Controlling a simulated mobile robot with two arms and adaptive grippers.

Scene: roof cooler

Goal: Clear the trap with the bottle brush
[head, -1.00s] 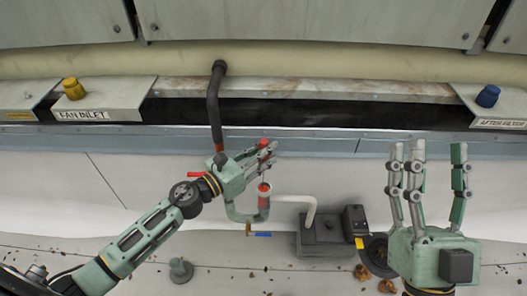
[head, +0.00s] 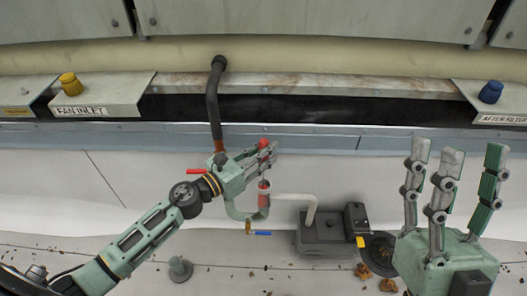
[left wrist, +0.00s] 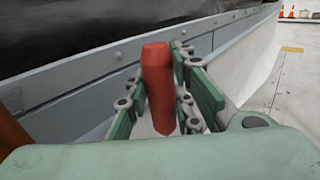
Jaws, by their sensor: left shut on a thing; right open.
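My left gripper (head: 268,156) is shut on the red handle (head: 263,144) of the bottle brush. The handle stands upright between the fingers in the left wrist view (left wrist: 156,85). The gripper is just above the open upper end of the trap (head: 243,216), a pale green U-shaped pipe. Red shows at that opening, directly below the handle; whether the bristles are inside the pipe I cannot tell. The fingers hide part of the brush. My right gripper (head: 452,190) is open and empty, at the right, its fingers pointing up.
A dark pipe (head: 212,105) with a red lever (head: 197,172) comes down to the trap's left side. A white pipe (head: 293,197) leads to a dark grey box (head: 325,232). A black round drain (head: 379,247) with brown leaves lies beside it.

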